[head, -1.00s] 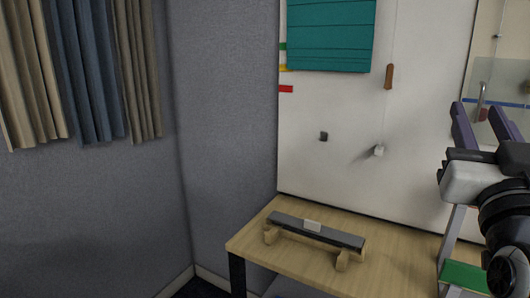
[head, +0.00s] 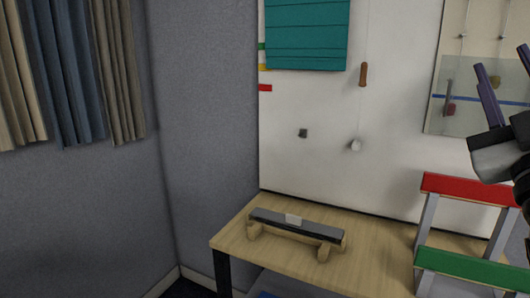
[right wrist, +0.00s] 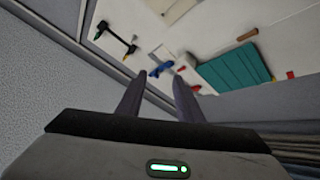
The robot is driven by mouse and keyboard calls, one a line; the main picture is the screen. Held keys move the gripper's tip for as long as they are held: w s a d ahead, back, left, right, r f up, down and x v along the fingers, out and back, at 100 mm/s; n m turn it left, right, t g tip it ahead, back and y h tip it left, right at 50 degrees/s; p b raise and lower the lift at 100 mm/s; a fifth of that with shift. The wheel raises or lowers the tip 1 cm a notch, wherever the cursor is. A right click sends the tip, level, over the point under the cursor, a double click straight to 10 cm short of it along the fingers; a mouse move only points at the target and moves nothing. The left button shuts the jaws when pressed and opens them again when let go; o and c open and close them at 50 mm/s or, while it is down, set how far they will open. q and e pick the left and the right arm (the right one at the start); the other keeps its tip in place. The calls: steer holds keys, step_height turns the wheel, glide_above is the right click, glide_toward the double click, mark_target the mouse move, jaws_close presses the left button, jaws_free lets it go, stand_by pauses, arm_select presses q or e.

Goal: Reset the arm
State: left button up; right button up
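My right gripper (head: 502,58) is at the right edge of the head view, raised in front of the white wall board. Its two dark purple fingers point up and stand apart, with nothing between them. Much of the right arm is cut off by the frame edge. In the right wrist view, the same gripper (right wrist: 160,76) shows two spread fingers with an empty gap. My left gripper is in neither view.
A wooden table (head: 375,262) carries a grey bar on wooden supports (head: 297,227). Red (head: 470,188) and green (head: 472,266) topped stands are at the right. A teal panel (head: 305,35) and hanging cords are on the white board (head: 390,150). Curtains (head: 70,70) hang left.

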steer(key=w+a+f+n+g+y, duration=0.1)
steer(key=w+f+n+g+y, duration=0.2)
steer(key=f, duration=0.5)
steer(key=w+a+f+n+y, duration=0.1)
steer(key=w+f+y, duration=0.3)
steer(key=f, duration=0.5)
step_height(320, 180, down, 24)
steer(key=a+g+y, duration=0.2)
steer(key=a+g, duration=0.1)
steer(key=g, duration=0.2)
steer(key=s+a+f+g+y, duration=0.15)
steer(key=s+f+g, duration=0.25)
steer(key=s+f, duration=0.95)
steer(key=s+a+f+g, duration=0.2)
steer(key=s+f+g, duration=0.2)
steer(key=s+f, duration=0.9)
steer(key=w+a+f+m, duration=0.1)
steer(key=w+a+m, duration=0.1)
steer(key=a, duration=0.4)
steer(key=w+a+f+m+y, duration=0.1)
steer(key=a+m, duration=0.2)
steer(key=a, duration=0.3)
steer(key=shift+w+f+m+t, duration=0.15)
steer(key=shift+w+m+t, duration=0.15)
steer(key=shift+w+t, duration=0.1)
